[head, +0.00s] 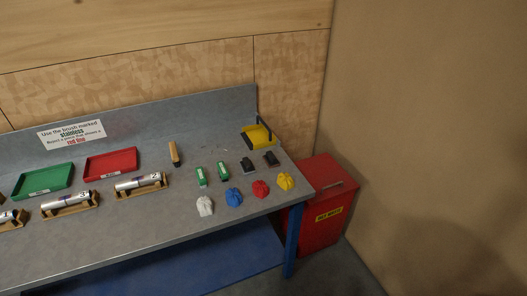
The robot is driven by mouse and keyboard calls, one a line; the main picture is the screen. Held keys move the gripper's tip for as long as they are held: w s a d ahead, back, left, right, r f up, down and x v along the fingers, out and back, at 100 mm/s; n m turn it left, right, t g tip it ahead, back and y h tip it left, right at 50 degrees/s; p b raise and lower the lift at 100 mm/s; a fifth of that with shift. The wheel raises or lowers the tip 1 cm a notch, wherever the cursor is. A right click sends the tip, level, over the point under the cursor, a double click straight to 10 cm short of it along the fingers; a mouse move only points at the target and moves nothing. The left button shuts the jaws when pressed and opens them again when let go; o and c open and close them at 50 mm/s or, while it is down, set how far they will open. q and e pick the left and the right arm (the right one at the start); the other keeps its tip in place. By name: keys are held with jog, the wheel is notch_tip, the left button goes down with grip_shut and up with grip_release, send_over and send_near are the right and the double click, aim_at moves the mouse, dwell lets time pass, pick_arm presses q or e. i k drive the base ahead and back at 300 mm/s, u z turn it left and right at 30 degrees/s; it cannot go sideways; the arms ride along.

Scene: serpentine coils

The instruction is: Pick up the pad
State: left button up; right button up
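I cannot tell for sure which thing is the pad. Candidates lie on the right part of the grey workbench (150,222): a green block with a white label (201,177), a second green block (223,172), a black block (248,165) and another black block (271,158). In front of them lie crumpled cloths: white (205,206), blue (234,197), red (261,189) and yellow (285,181). Neither of my grippers is in view, and nothing touches these items.
A green tray (43,179), a red tray (110,163) and metal cylinders on wooden cradles (138,182) occupy the left. A tan, brush-like piece (175,153) and a yellow holder with a dark post (257,136) stand behind. A red bin (324,206) stands beside the bench's right end.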

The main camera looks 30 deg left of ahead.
aim_at(271, 160)
jog(key=u, duration=0.6)
jog(key=i, duration=0.8)
jog(key=u, duration=0.8)
